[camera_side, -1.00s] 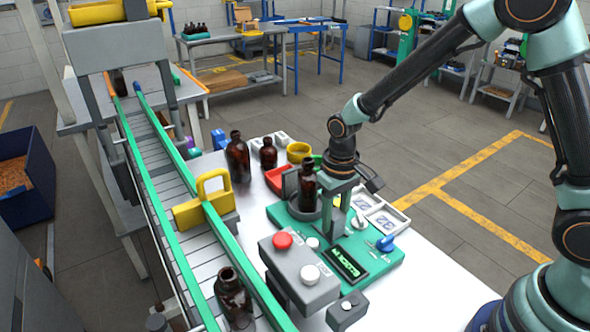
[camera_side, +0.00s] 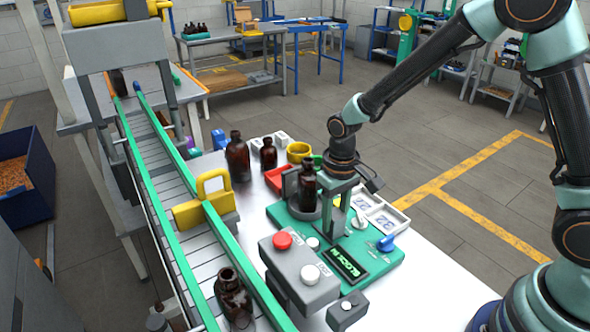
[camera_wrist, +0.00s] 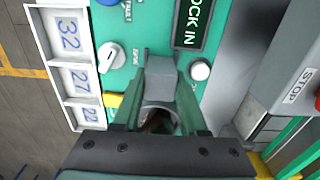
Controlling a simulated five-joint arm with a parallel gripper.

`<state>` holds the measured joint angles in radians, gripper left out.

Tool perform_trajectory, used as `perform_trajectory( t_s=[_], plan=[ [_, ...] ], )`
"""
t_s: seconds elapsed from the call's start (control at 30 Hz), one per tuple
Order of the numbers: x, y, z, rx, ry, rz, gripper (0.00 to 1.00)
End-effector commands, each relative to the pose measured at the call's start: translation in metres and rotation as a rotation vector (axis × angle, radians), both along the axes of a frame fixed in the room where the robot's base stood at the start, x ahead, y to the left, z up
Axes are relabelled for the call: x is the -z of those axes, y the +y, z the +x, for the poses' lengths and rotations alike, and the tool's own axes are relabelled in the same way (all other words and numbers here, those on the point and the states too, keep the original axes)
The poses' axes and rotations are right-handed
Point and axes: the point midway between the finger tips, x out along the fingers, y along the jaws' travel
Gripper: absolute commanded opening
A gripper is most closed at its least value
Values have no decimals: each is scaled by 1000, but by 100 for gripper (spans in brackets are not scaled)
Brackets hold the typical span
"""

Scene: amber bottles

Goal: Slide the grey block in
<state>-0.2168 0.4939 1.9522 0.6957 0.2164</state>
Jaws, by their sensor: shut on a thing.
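The grey block (camera_wrist: 160,72) shows in the wrist view between the green fingers of my gripper (camera_wrist: 162,88), which is shut on it. In the side view my gripper (camera_side: 336,222) points down over the green station (camera_side: 385,258), and its fingers mostly hide the block. An amber bottle (camera_side: 307,184) stands upright on a round grey seat on the station, just left of my gripper. A grey piece (camera_side: 290,183) stands behind the bottle. The station's display (camera_side: 350,263) reads "BLOCK IN"; it also shows in the wrist view (camera_wrist: 194,22).
Amber bottles (camera_side: 237,158) (camera_side: 268,154) stand behind the station near a red tray (camera_side: 275,178) and yellow ring (camera_side: 299,151). The conveyor (camera_side: 178,235) runs along the left, with a yellow gate (camera_side: 204,205). A grey button box (camera_side: 300,272) stands in front. Numbered trays (camera_side: 383,215) lie right.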

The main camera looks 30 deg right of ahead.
Motion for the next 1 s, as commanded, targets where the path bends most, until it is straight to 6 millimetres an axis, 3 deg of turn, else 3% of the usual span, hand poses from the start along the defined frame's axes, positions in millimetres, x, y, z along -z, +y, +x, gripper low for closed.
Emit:
perform_trajectory(
  t_s=[0.57,1.0],
  plan=[
    [-1,0,3,1,-1,0,0],
    [-1,0,41,1,-4,1,0]
  ],
)
